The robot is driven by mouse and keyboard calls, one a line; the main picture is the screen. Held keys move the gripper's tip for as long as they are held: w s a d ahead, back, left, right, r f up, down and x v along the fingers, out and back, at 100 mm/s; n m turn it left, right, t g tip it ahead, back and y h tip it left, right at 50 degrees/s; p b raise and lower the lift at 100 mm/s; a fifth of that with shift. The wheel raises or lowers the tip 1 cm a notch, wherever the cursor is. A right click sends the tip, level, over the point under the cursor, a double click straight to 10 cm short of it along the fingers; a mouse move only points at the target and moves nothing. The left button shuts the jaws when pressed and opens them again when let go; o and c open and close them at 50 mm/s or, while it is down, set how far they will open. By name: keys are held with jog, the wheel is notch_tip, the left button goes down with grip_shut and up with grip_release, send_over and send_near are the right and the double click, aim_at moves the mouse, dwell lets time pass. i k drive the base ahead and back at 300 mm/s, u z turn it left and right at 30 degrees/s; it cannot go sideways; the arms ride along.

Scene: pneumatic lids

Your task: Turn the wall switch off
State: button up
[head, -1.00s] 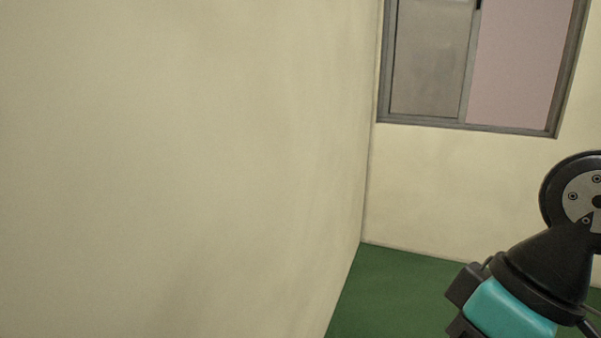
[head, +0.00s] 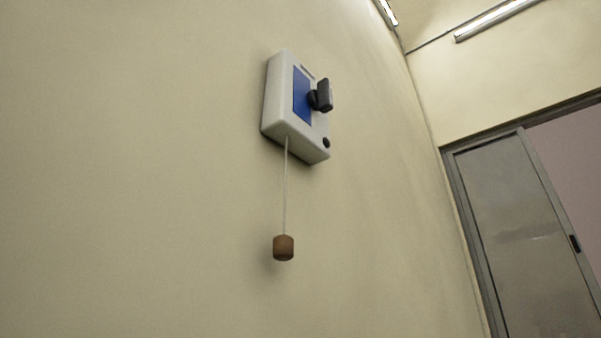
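The wall switch is a white box (head: 279,100) fixed to the wall in the upper middle of the head view. Its front has a blue panel (head: 301,94) with a dark rotary knob or handle (head: 322,95) sticking out from it. A small black round part (head: 326,143) sits at the lower right of its face. A thin pale cord (head: 286,190) hangs from its underside and ends in a brown wooden pull (head: 283,248). My gripper is out of the picture.
The cream wall (head: 130,180) around the switch is bare. Lit tube lamps (head: 495,21) show at the top right. No floor is in view.

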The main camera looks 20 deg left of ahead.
aim_at(321, 100)
jog(key=u, duration=0.4)
jog(key=k, duration=0.4)
jog(key=u, duration=0.4)
jog(key=i, duration=0.4)
jog(key=z, duration=0.05)
